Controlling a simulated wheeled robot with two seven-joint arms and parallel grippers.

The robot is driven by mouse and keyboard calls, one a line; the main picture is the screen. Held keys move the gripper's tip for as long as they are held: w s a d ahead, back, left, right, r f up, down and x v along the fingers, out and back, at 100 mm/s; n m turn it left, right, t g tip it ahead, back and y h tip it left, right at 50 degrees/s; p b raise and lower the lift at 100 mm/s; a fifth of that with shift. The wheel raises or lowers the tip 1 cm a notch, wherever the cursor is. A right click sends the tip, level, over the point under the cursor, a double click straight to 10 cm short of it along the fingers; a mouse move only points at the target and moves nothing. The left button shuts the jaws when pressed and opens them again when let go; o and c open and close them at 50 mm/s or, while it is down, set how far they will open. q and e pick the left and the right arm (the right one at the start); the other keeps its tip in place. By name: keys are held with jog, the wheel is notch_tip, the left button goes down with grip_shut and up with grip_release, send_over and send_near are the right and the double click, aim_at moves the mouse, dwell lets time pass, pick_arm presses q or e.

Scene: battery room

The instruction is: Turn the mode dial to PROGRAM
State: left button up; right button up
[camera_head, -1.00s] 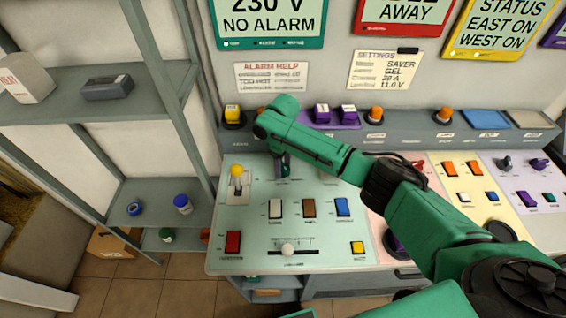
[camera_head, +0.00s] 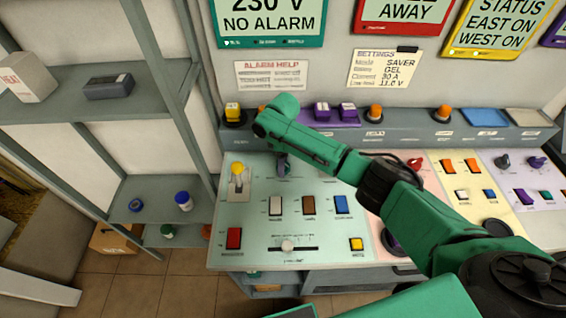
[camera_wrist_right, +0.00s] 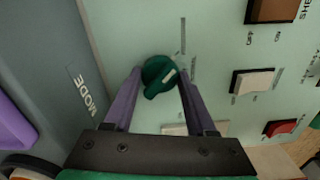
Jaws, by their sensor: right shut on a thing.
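The mode dial (camera_wrist_right: 159,76) is a dark green round knob with a pale pointer mark on the pale green panel (camera_wrist_right: 130,25). It shows in the right wrist view between the purple fingers of my right gripper (camera_wrist_right: 160,84), which is shut on it. The word MODE is printed on the grey ledge (camera_wrist_right: 65,70) beside it. Thin marks lie around the dial, but their small lettering is unreadable. In the head view my right gripper (camera_head: 283,170) reaches down to the panel, and arm and fingers hide most of the dial.
A yellow-tipped lever (camera_head: 237,172) stands left of the gripper. White (camera_head: 275,206), brown (camera_head: 309,205) and blue (camera_head: 341,205) rocker switches lie in front, with a slider (camera_head: 288,246) nearer. A red switch (camera_head: 233,238) is at the front left. Shelves stand left.

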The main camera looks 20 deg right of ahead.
jog(key=o, duration=1.4)
jog(key=shift+c, duration=0.2)
notch_tip(320, 180, up, 15)
jog(key=b, duration=0.2)
jog(key=shift+f+b, duration=0.15)
jog(key=shift+b, duration=0.25)
